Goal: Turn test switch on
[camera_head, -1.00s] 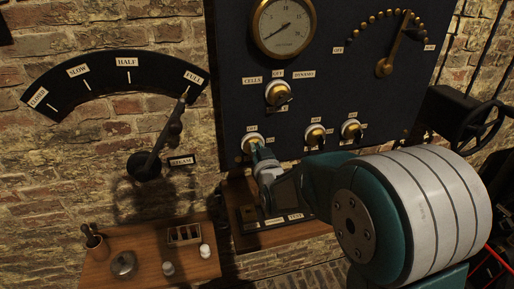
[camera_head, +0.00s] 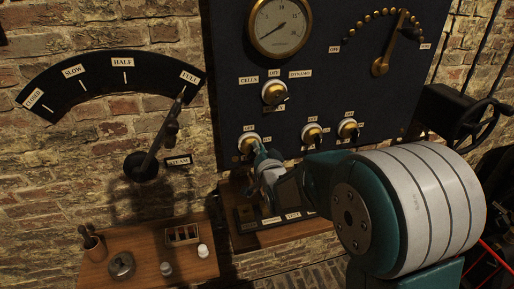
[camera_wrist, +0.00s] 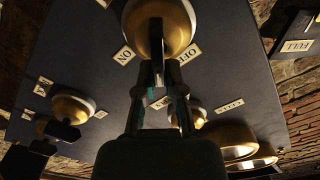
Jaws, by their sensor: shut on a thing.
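In the head view, my gripper (camera_head: 260,151) is at the leftmost brass switch (camera_head: 247,143) in the lower row of the dark panel (camera_head: 228,90). In the wrist view, this brass switch (camera_wrist: 178,22) is at the top centre. Its dark lever (camera_wrist: 157,50) points down towards my gripper (camera_wrist: 158,78), whose fingers are closed on it. An ON label (camera_wrist: 123,55) is left of the lever and an OFF label (camera_wrist: 188,53) is right of it. A TEST label (camera_head: 293,216) shows on the ledge below the panel. I cannot read a test label on the held switch.
Two brass switches (camera_head: 312,134) (camera_head: 347,129) sit to the right, and another (camera_head: 273,92) sits above. A gauge (camera_head: 280,26) and a contact lever (camera_head: 388,50) are higher up. A large lever (camera_head: 163,138) stands left. A wooden shelf (camera_head: 150,240) with small items is below left.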

